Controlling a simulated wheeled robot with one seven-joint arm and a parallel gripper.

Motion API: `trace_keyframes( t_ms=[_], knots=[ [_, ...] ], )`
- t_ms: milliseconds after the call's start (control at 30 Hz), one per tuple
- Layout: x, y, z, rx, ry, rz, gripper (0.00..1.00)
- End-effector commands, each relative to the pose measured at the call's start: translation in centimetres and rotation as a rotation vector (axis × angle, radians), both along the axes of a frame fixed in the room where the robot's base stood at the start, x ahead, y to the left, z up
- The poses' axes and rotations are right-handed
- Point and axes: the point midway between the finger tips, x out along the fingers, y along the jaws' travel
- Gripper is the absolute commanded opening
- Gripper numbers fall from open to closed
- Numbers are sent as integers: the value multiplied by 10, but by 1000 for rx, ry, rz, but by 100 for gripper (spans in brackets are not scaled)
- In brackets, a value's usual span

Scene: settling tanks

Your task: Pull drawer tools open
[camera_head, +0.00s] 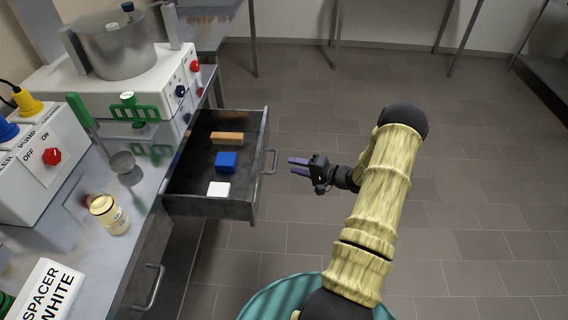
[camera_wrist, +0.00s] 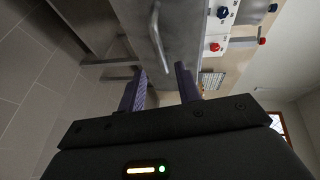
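The drawer (camera_head: 212,208) stands pulled out from under the bench, its inside open to view. It holds an orange bar (camera_head: 227,138), a blue block (camera_head: 226,162) and a white block (camera_head: 219,189). Its bar handle (camera_head: 270,160) is on the front face and also shows in the wrist view (camera_wrist: 158,40). My gripper (camera_head: 294,166) is to the right of the handle, pointing at it, with a gap between. Its two purple fingers (camera_wrist: 160,88) are apart with nothing between them. No label on the drawer front can be read.
The bench top (camera_head: 140,185) carries a steel pot (camera_head: 118,48) on a white unit, a switch box (camera_head: 40,160), a jar (camera_head: 109,214) and a spacer box (camera_head: 50,292). A lower closed front has another handle (camera_head: 152,287). The tiled floor (camera_head: 470,180) on the right is clear.

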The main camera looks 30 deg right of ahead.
Motion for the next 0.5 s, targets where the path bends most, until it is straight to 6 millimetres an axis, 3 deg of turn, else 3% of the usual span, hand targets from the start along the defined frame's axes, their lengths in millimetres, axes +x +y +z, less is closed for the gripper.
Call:
trace_keyframes(
  t_ms=[300, 500],
  knots=[
    [-51, -37, 11, -1, 1, -2, 34],
    [-68, -49, 15, -1, 1, 0, 34]
  ],
)
